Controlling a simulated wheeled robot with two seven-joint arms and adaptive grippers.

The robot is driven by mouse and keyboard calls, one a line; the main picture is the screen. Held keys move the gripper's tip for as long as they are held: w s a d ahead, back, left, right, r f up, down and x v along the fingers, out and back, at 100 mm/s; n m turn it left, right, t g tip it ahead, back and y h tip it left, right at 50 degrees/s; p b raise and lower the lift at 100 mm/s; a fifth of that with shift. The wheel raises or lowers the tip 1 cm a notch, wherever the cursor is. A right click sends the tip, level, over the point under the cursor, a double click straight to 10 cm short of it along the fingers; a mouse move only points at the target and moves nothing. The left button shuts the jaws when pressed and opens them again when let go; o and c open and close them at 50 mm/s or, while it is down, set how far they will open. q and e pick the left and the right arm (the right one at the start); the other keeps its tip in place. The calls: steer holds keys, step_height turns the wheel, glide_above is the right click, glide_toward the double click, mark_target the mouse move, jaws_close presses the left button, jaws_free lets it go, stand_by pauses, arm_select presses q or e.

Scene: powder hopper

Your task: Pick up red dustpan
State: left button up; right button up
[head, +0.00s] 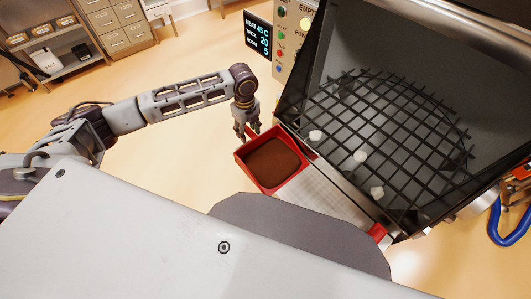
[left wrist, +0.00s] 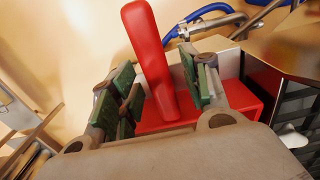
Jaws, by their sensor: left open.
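The red dustpan (head: 243,158) sits at the near left edge of the hopper, with dark brown powder (head: 272,163) in it. My left gripper (head: 247,131) is at the dustpan's far left edge, pointing down. In the left wrist view, the red upright handle (left wrist: 148,45) rises between the green-padded fingers of my left gripper (left wrist: 162,92). The fingers stand open on either side of it, and I cannot tell if either touches it. My right gripper is not in view.
The black hopper (head: 317,85) holds a dark grate (head: 405,130) with white lumps (head: 360,156) on it. A control panel (head: 290,45) stands behind my left gripper. A perforated light tray (head: 325,195) lies beside the dustpan. A blue hose (head: 513,232) is at the right.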

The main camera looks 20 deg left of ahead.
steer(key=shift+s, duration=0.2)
arm_select(q)
jaws_close()
steer(key=shift+r, duration=0.15)
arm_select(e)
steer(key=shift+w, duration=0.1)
arm_select(q)
steer(key=shift+r, duration=0.5)
steer(key=shift+r+p, duration=0.6)
steer(key=shift+r, duration=3.8)
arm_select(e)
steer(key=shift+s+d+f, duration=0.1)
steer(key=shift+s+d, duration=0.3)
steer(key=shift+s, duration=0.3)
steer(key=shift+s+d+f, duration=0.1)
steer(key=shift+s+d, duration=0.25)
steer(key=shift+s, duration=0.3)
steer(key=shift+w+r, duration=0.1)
